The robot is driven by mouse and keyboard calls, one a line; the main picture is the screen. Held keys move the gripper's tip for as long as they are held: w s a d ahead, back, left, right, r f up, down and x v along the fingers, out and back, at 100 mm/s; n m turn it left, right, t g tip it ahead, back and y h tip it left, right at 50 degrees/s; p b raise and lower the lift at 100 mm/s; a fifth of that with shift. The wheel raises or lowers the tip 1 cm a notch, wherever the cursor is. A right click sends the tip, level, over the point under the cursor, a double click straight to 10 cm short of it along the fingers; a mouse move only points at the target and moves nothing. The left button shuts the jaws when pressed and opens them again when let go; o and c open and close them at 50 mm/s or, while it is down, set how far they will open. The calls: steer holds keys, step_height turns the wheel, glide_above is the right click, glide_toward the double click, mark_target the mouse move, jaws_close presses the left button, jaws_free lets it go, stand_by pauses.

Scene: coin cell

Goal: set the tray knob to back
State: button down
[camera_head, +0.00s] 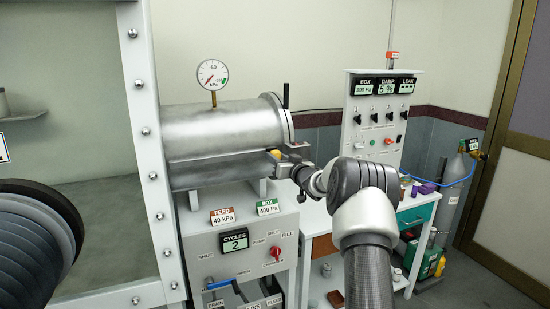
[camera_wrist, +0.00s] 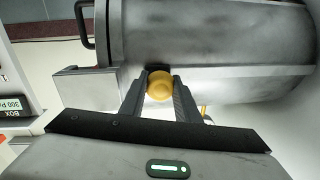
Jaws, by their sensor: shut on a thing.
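The tray knob is a round yellow ball (camera_wrist: 160,86) on the side of the metal cylinder. It also shows as a small yellow spot in the head view (camera_head: 276,154). My gripper (camera_wrist: 160,92) is shut on it, with one dark finger on each side. In the head view my gripper (camera_head: 284,160) reaches in from the right at the lower side of the silver cylinder (camera_head: 215,125). The knob's slot or track is mostly hidden by the fingers.
A pressure gauge (camera_head: 212,74) stands on top of the cylinder. Below is a grey control box (camera_head: 250,262) with a CYCLES display and a red knob (camera_head: 276,253). A panel of switches (camera_head: 376,125) stands to the right. A framed glass box and a black ribbed sleeve (camera_head: 38,240) are at left.

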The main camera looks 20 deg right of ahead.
steer(key=c, duration=1.4)
jaws_free()
steer(key=shift+d, duration=0.35)
steer(key=shift+o, duration=0.2)
steer(key=shift+a, duration=0.1)
steer(key=shift+s, duration=0.1)
steer(key=s+d+b, duration=0.1)
steer(key=s, duration=1.6)
steer(key=shift+d+b, duration=0.3)
steer(key=shift+b, duration=0.05)
